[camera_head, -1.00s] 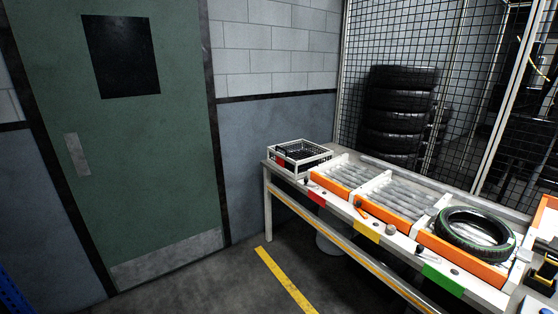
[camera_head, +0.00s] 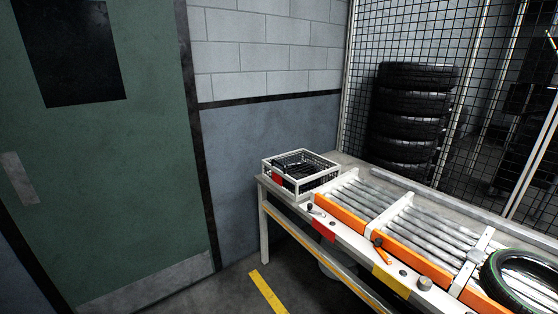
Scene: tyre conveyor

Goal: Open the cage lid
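A small white-framed cage (camera_head: 300,174) with dark mesh sides stands on the far left end of the conveyor table. A red patch (camera_head: 277,180) shows on its front side. Dark shapes show inside or through the mesh; I cannot tell what they are, nor clearly whether the lid is shut. Neither of my grippers shows in the head view.
The conveyor table (camera_head: 262,229) carries rollers (camera_head: 361,197) with orange side rails, small levers and a tyre (camera_head: 515,279) at right. Stacked tyres (camera_head: 411,115) stand behind wire fencing. A green door (camera_head: 110,160) is at left. Floor is clear before the table.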

